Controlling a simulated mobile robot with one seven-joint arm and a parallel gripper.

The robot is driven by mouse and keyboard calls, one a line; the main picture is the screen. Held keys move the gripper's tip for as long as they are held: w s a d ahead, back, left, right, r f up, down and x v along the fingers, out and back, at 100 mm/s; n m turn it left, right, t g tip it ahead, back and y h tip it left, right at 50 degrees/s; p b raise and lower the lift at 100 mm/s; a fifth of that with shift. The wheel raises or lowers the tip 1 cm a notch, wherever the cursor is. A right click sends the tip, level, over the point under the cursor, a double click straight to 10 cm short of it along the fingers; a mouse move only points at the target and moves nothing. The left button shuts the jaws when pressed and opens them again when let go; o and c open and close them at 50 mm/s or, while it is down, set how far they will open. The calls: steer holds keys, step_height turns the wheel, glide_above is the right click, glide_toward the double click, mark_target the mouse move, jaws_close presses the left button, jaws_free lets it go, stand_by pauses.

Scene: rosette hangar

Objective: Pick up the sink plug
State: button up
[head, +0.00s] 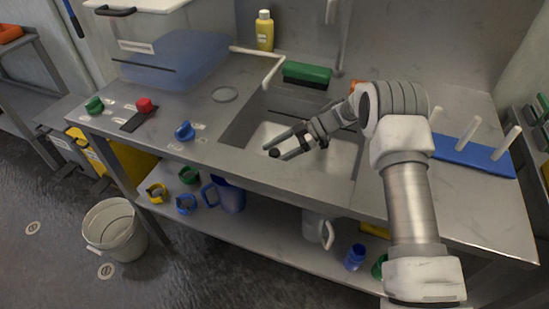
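A small dark round thing (274,152), which looks like the sink plug, shows right at my fingertips, over the front part of the sink. My gripper (275,151) reaches left and down over the sink basin (262,133) from the right. Its two fingers are apart, with the dark thing between or just behind the tips. I cannot tell whether they touch it, or whether it is held or lies below. My gripper and forearm hide part of the basin.
A tap (272,72) reaches over the sink. A grey disc (225,94) and a blue valve knob (185,131) are left of the basin. A blue peg rack (474,155) stands right. A bucket (114,229) is on the floor.

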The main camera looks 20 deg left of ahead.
jaws_close()
